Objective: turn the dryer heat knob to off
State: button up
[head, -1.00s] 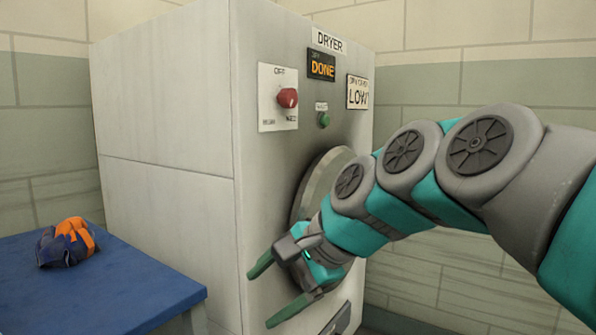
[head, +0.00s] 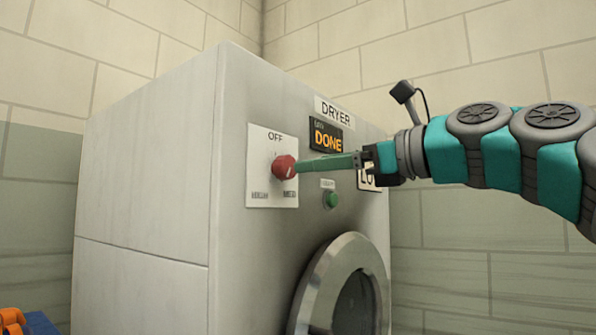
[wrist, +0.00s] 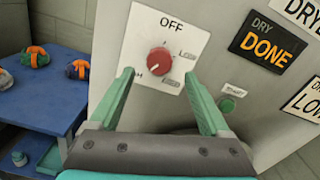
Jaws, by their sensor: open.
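The red heat knob (head: 284,167) sits on a white plate (head: 262,190) on the dryer front, with OFF printed above it. In the wrist view the knob (wrist: 160,61) lies ahead between my two green fingertips. A faint pale mark on it seems to point down-left, away from OFF. My gripper (head: 298,166) is open and points at the knob from the right; it also shows in the wrist view (wrist: 158,74). The fingertips look close to the knob; I cannot tell whether they touch it.
A green start button (head: 331,200) is below right of the knob. The DONE display (head: 328,137) is above it. The round dryer door (head: 315,290) is below.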

aim_at(290, 166)
jog(key=x, duration=0.5)
jog(key=shift+w+a+b, duration=0.15)
jog(key=shift+a+b, duration=0.1)
jog(key=shift+b, duration=0.15)
grip_shut()
